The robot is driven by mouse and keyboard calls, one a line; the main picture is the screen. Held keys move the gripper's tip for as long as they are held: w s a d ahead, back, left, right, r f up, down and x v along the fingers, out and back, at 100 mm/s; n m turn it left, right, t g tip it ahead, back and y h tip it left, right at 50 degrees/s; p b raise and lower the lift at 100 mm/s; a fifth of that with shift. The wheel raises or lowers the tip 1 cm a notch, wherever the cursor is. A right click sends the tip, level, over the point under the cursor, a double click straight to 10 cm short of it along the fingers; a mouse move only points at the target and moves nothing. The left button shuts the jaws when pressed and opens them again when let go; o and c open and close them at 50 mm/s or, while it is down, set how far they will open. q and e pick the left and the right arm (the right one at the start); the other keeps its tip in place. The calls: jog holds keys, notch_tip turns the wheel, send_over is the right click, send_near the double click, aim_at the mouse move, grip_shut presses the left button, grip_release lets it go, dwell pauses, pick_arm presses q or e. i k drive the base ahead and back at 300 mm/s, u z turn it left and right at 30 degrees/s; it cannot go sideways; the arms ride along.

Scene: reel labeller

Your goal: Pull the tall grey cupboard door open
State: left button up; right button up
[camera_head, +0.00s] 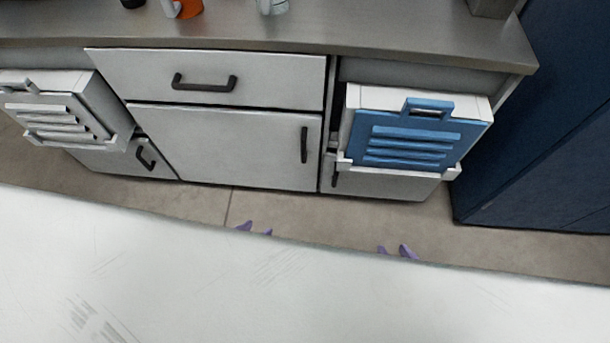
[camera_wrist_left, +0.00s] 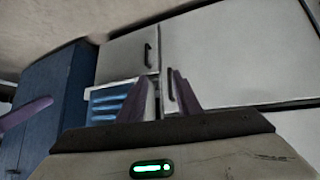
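A large grey door (camera_head: 220,150) with a dark vertical handle (camera_head: 304,145) at its right edge stands closed below a drawer. It fills the right of the left wrist view (camera_wrist_left: 225,50), which looks upside down; its handle (camera_wrist_left: 170,88) shows between my left fingers there. I cannot tell for sure that this is the tall door. My left gripper (camera_head: 255,230) is open and empty, over the floor in front of the door, apart from it. My right gripper (camera_head: 394,252) is open and empty farther right. Only purple fingertips show in the head view.
A blue-fronted slatted box (camera_head: 410,140) juts out right of the door, a white slatted one (camera_head: 55,115) at left. A dark blue cabinet (camera_head: 550,130) stands at far right. A pale surface (camera_head: 300,300) fills the foreground. The floor (camera_head: 200,203) before the door is clear.

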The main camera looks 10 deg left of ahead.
aim_at(263, 149)
jog(key=z, duration=0.25)
jog(key=k, duration=0.3)
jog(key=u, duration=0.95)
jog(key=i, duration=0.4)
